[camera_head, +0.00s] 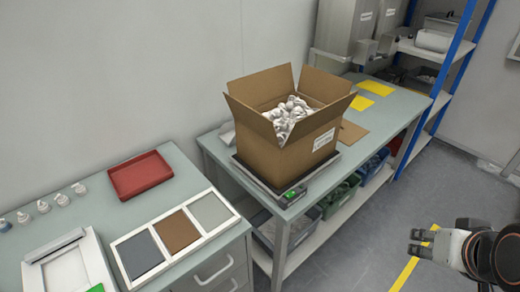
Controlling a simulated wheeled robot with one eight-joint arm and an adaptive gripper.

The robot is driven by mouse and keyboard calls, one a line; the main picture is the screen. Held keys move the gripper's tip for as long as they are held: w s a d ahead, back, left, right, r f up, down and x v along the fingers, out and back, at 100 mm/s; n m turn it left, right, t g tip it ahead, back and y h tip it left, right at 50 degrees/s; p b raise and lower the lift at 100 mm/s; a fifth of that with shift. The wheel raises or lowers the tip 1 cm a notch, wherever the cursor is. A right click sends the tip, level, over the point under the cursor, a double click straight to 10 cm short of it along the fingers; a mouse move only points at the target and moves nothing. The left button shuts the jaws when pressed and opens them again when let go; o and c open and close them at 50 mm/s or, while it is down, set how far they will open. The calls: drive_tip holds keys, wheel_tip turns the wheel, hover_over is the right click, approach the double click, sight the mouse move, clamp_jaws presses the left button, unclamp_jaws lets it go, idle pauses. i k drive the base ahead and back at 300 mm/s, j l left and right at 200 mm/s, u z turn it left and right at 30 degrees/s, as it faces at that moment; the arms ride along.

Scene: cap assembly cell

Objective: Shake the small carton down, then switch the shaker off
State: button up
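The carton (275,158) is a brown cardboard box with its flaps open, heaped with whitish-grey pieces (288,113). It stands upright on a flat dark plate with a small control box at its front corner, which looks like the shaker (262,184). A green light or button (290,194) shows on that control box. My gripper (416,243) is at the lower right, over the floor and well apart from the carton and shaker. Its two fingertips are apart with nothing between them.
A left bench (88,210) holds a red tray (140,175), a three-panel board (174,236) and small bottles. Bins (340,196) sit under the carton's table (390,104). Yellow sheets (376,87) lie behind the carton. Blue-posted shelving stands at back right. The floor before the table is clear.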

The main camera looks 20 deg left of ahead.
sight(291, 194)
drive_tip(key=i+l+u, duration=0.15)
drive_tip(key=i+u, duration=0.35)
drive_tip(key=i+l+u, duration=0.25)
drive_tip(key=u, duration=0.25)
drive_tip(key=i+l+u, duration=0.3)
drive_tip(key=u, duration=0.2)
drive_tip(key=l, duration=0.1)
